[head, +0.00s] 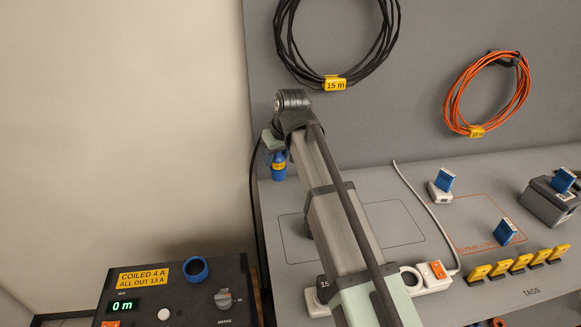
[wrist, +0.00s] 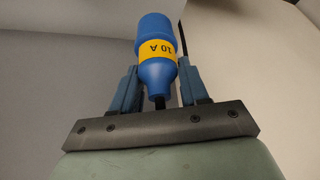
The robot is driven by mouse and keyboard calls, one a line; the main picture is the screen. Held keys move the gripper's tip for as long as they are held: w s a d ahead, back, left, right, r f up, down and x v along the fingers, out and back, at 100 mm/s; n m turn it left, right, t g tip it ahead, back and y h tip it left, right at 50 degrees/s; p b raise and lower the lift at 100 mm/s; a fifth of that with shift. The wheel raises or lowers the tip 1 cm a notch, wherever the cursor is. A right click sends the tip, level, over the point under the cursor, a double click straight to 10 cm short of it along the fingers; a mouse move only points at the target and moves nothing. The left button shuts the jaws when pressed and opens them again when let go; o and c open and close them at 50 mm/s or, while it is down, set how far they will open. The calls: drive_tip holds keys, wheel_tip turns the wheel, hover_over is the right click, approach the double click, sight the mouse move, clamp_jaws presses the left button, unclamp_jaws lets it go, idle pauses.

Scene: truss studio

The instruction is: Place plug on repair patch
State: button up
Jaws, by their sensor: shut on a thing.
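The plug (head: 279,166) is blue with a yellow band and hangs below my gripper (head: 276,150) near the back left edge of the bench. In the wrist view the plug (wrist: 155,28) sits between the two blue fingers of my gripper (wrist: 157,76); its band reads "10 A" and a black cable leaves it. The fingers are shut on it. The repair patch (head: 474,222) is an orange-red outline on the bench at right, with partly legible lettering. A small blue thing (head: 505,231) stands at its right side. The plug is well to the left of the patch.
My arm crosses a dark outlined area (head: 400,226). A white power strip (head: 432,278) with a cord lies in front of the patch. Yellow tags (head: 519,263) line the front; a reel box (head: 178,285) is at left.

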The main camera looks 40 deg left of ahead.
drive_tip(key=shift+r, duration=1.05)
wheel_tip(320, 180, up, 4)
drive_tip(key=w+d+m+t, duration=0.1)
drive_tip(key=w+d+m, duration=0.1)
drive_tip(key=w+d, duration=0.9)
drive_tip(key=w+d+m+h, duration=0.15)
drive_tip(key=w+d, duration=0.55)
drive_tip(key=d, duration=0.7)
drive_tip(key=w+d+m+t, duration=0.1)
drive_tip(key=w+d+m, duration=0.2)
drive_tip(key=w+d, duration=0.8)
drive_tip(key=w+d+m, duration=0.2)
drive_tip(key=d+m, duration=0.1)
drive_tip(key=d, duration=1.6)
drive_tip(key=shift+n+t+h, duration=0.25)
drive_tip(key=shift+t+h, duration=0.05)
drive_tip(key=shift+h, duration=0.05)
drive_tip(key=shift+s+d+f, duration=0.1)
drive_tip(key=shift+f, duration=3.65)
drive_tip(key=shift+s+d+f, duration=0.1)
drive_tip(key=shift+f, duration=3.6)
drive_tip(key=shift+f, duration=0.15)
drive_tip(key=o, duration=1.2)
drive_tip(key=shift+c, duration=0.2)
